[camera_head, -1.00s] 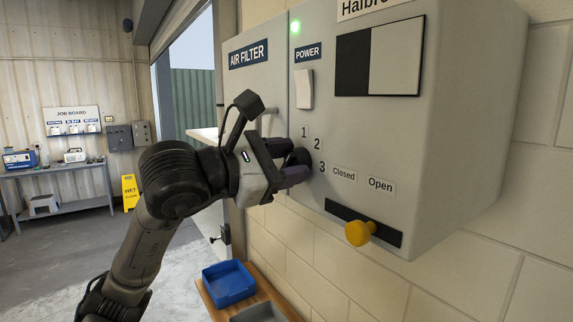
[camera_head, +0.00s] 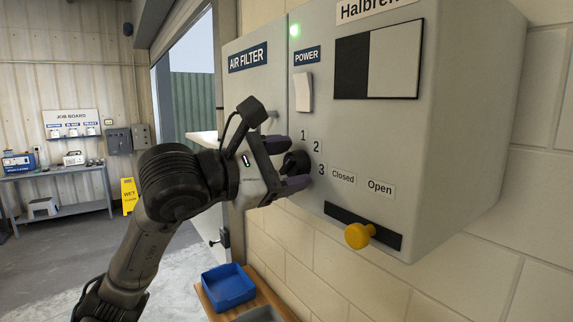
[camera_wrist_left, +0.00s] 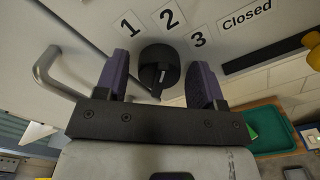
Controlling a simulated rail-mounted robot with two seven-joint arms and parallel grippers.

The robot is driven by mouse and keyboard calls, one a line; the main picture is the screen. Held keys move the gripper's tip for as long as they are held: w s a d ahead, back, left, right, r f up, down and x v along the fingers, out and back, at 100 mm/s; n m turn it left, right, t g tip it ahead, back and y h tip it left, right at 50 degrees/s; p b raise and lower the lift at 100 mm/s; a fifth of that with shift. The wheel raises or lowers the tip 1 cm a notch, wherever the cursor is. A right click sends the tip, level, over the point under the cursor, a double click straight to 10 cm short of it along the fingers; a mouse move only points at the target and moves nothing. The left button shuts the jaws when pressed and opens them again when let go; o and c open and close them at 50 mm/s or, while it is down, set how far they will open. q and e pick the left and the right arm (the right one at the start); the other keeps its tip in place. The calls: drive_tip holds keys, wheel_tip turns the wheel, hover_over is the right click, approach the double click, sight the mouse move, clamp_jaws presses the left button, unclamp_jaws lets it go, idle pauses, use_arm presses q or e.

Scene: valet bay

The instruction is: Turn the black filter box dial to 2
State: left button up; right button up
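The black dial (camera_head: 297,162) is on the front of the grey air filter box (camera_head: 452,120), beside the printed labels 1, 2 and 3. It also shows in the left wrist view (camera_wrist_left: 160,68) as a round black knob with a small white mark; I cannot tell for sure which number it points to. My left gripper (camera_head: 286,164) is open at the dial. In the left wrist view its two purple fingers (camera_wrist_left: 160,85) stand on either side of the dial, with a visible gap on each side. My right gripper is not in view.
A white power switch (camera_head: 304,91) and a lit green lamp are above the dial. A yellow knob (camera_head: 359,235) on a dark slot is below right. A pale door handle (camera_wrist_left: 60,75) is left of the fingers. A blue tray (camera_head: 228,287) stands below.

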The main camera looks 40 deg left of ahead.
use_arm(q)
drive_tip(key=shift+o, duration=0.4)
drive_tip(key=shift+s, duration=0.1)
drive_tip(key=shift+s+a, duration=0.15)
drive_tip(key=shift+s, duration=0.2)
drive_tip(key=b+v, duration=0.3)
drive_tip(key=v, duration=1)
drive_tip(key=shift+b, duration=0.3)
